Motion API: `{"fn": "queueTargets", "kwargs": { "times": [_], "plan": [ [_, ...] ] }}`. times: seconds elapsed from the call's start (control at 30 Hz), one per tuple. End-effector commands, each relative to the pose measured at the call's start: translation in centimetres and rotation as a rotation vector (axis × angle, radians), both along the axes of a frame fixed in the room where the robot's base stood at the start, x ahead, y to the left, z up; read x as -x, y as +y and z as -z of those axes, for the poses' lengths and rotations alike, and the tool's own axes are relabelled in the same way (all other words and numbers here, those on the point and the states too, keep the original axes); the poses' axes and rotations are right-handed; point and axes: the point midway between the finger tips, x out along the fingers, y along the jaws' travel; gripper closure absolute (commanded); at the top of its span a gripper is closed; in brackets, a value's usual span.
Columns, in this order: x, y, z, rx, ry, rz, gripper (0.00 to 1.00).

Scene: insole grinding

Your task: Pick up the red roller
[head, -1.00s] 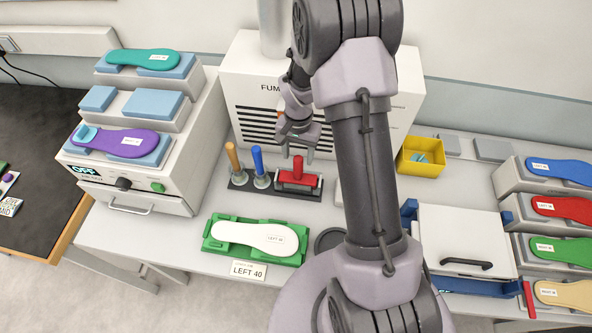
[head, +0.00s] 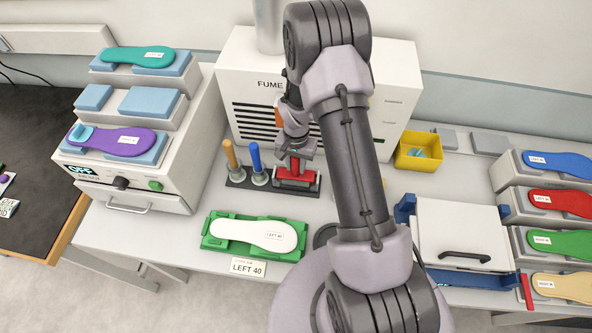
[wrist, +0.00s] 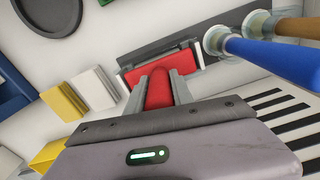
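The red roller (head: 292,174) rests in its slot at the right end of the dark tool stand (head: 236,181), its red handle pointing up. My gripper (head: 294,156) is lowered over it from above. In the wrist view my gripper (wrist: 158,88) has one finger on each side of the red handle (wrist: 158,90). The fingers lie close along the handle; whether they press on it I cannot tell. The roller's red head (wrist: 160,65) shows beyond the fingertips, still in the stand.
Blue-handled (head: 256,160) and orange-handled (head: 231,156) tools stand just left of the roller. A green tray (head: 212,243) holding a white insole lies in front. The fume unit (head: 390,80) is behind. A yellow bin (head: 419,152) and a white-lidded box (head: 465,225) are to the right.

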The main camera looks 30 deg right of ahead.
Motion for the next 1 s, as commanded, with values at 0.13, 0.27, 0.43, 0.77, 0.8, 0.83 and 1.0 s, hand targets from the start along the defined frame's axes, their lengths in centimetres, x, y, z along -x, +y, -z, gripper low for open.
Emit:
{"fn": "queueTargets", "kwargs": {
  "times": [0.13,0.27,0.43,0.77,0.8,0.83,1.0],
  "plan": [
    [0.0,0.0,0.0,0.0,0.0,0.0,1.0],
    [0.0,0.0,-0.3,0.0,-0.001,0.0,1.0],
    [-0.2,0.0,-4.1,0.001,-0.006,-0.001,1.0],
    [0.0,0.0,-10.0,0.001,-0.001,0.0,1.0],
    [0.0,0.0,-10.1,0.0,0.0,0.0,1.0],
    [0.0,0.0,-10.1,0.0,0.0,0.0,1.0],
    [0.0,0.0,-10.1,0.0,0.0,0.0,0.76]
  ]
}}
